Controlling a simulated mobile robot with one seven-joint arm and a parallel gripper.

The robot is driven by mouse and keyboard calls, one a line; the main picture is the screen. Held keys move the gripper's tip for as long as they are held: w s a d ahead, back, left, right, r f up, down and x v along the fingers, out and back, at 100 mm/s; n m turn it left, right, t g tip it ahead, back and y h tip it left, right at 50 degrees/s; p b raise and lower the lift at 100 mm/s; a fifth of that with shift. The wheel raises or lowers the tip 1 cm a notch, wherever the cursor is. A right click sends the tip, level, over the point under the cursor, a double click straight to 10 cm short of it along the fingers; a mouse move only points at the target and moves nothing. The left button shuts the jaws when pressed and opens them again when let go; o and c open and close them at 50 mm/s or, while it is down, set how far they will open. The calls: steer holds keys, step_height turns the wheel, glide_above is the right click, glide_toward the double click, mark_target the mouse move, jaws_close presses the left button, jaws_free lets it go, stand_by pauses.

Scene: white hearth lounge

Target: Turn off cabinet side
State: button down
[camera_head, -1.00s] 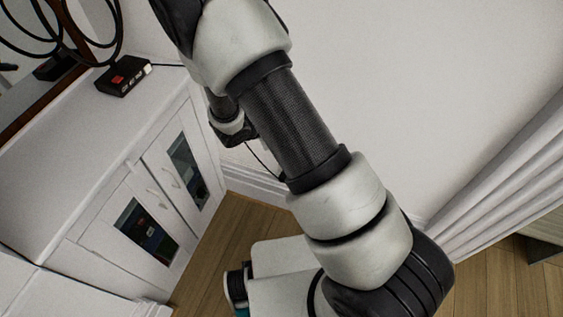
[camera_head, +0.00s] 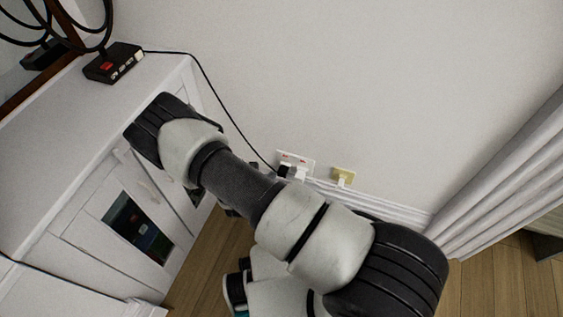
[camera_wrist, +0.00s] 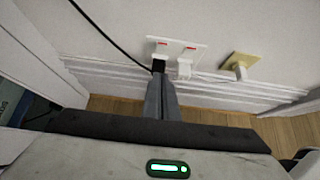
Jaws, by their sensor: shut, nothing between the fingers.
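A white double wall socket (camera_head: 296,160) is low on the wall, right of the cabinet (camera_head: 88,165). In the wrist view the socket (camera_wrist: 196,55) has two switches with red marks, a left one (camera_wrist: 162,43) on the cabinet side and a right one (camera_wrist: 190,48). A black plug (camera_wrist: 158,66) sits below the left switch and a white plug (camera_wrist: 184,69) below the right. My gripper (camera_wrist: 161,80) is shut and empty, its tips just below the black plug in the picture; contact cannot be told. In the head view my arm hides most of it.
A yellowish wall plate (camera_head: 343,175) with a white plug is right of the socket. A black cord (camera_head: 215,95) runs from a black box with a red button (camera_head: 113,64) on the cabinet. A curtain (camera_head: 505,175) hangs at the right. Bare wall lies above the socket.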

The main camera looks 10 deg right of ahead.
mark_target(285, 158)
steer(key=b+x, duration=0.1)
steer(key=x, duration=0.3)
steer(key=r+b+x, duration=0.1)
steer(key=b+x, duration=0.1)
steer(key=x, duration=0.2)
steer(key=w+b+x, duration=0.1)
steer(key=x, duration=0.3)
steer(key=shift+w+d+r, duration=0.2)
steer(key=shift+d+r, duration=0.05)
steer(key=shift+d, duration=0.15)
steer(key=shift+w+d+r, duration=0.15)
steer(key=shift+w+d, duration=0.1)
steer(key=shift+w, duration=0.15)
